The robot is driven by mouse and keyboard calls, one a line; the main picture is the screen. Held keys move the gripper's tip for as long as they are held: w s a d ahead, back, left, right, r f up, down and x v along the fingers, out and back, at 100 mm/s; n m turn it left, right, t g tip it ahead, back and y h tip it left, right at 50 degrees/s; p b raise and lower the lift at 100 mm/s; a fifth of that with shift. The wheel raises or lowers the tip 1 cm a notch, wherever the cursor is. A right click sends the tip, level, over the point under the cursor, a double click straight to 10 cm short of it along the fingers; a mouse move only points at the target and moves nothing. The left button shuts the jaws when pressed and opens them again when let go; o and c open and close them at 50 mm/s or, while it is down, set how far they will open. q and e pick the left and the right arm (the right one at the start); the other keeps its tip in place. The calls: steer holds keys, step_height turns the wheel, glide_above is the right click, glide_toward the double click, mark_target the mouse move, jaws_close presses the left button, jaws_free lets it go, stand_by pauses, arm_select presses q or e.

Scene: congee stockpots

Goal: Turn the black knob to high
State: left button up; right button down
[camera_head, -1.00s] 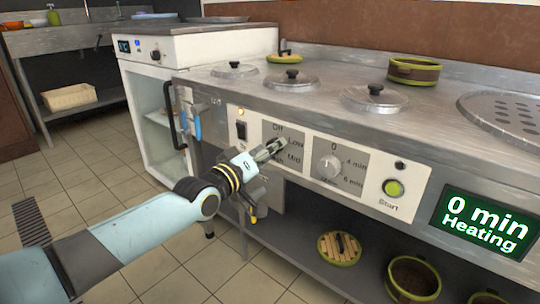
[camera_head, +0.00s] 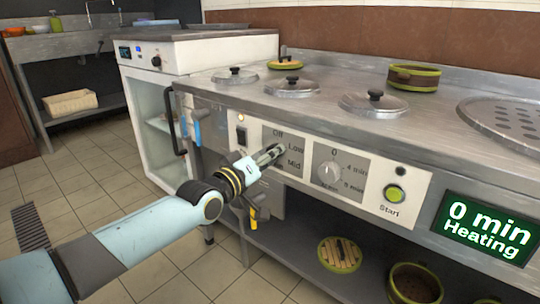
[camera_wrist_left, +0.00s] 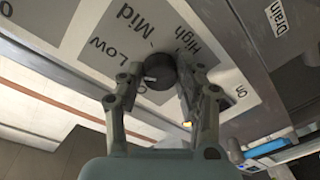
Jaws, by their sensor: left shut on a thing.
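The black knob (camera_wrist_left: 157,72) sits on the light panel between the fingers of my left gripper (camera_wrist_left: 155,88) in the left wrist view. The fingers are shut on its sides. A small pale mark shows on the knob's left edge, but I cannot tell surely which setting it marks. The labels Low, Mid and High are readable around it. In the head view my left gripper (camera_head: 268,154) reaches the panel beside Low and Mid, and hides the knob and the High label. My right gripper is not in view.
A grey timer knob (camera_head: 328,173), a green Start button (camera_head: 393,194) and a green display (camera_head: 486,229) reading "0 min Heating" lie to the right. A black switch (camera_head: 241,137) and a black door handle (camera_head: 174,122) are to the left. Lidded pots (camera_head: 375,103) sit in the counter above.

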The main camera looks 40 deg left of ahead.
arm_select(q)
steer(key=shift+a+f+m+t+h+p, duration=0.1)
steer(key=shift+m+h+p, duration=0.5)
steer(key=shift+m, duration=3.6)
steer(key=shift+a+f+m+t+h+p, duration=0.15)
steer(key=shift+m+p, duration=0.9)
steer(key=shift+m, duration=3.15)
steer(key=shift+d+r+m+t+h+p, duration=0.1)
steer(key=shift+m+h+p, duration=0.5)
steer(key=shift+m, duration=3.6)
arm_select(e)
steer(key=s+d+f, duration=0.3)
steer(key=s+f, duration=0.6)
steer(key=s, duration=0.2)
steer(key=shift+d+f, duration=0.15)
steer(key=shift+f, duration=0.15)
arm_select(q)
steer(key=shift+y, duration=0.25)
steer(key=shift+s, duration=0.1)
steer(key=o, duration=1.1)
steer(key=shift+o, duration=0.2)
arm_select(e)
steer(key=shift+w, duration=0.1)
